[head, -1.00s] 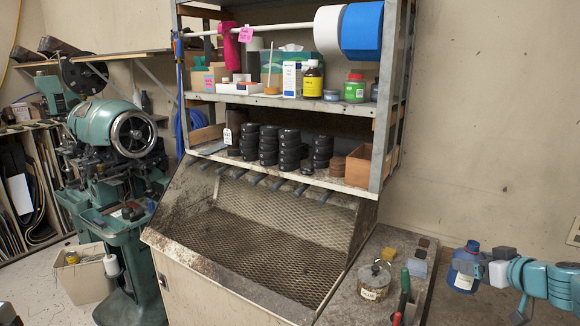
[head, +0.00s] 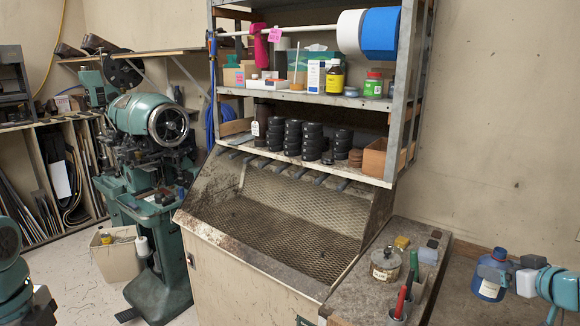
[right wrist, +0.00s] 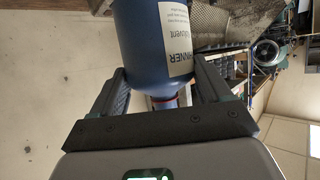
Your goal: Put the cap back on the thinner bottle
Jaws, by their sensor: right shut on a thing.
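The thinner bottle (head: 487,289) is blue with a white label, at the right of the head view, upright over the brown bench top. My right gripper (head: 506,275) is shut on its upper part from the right. In the right wrist view the bottle (right wrist: 138,40) sits between the fingers (right wrist: 165,85), with "THINNER" on its label. Its narrow neck end, with a red edge, is partly hidden behind the gripper. I cannot make out a separate cap, or tell whether one is on the neck. My left gripper is not in view.
A mesh-lined hood (head: 290,215) and loaded shelf (head: 300,96) lie behind. A green machine (head: 150,120) stands left.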

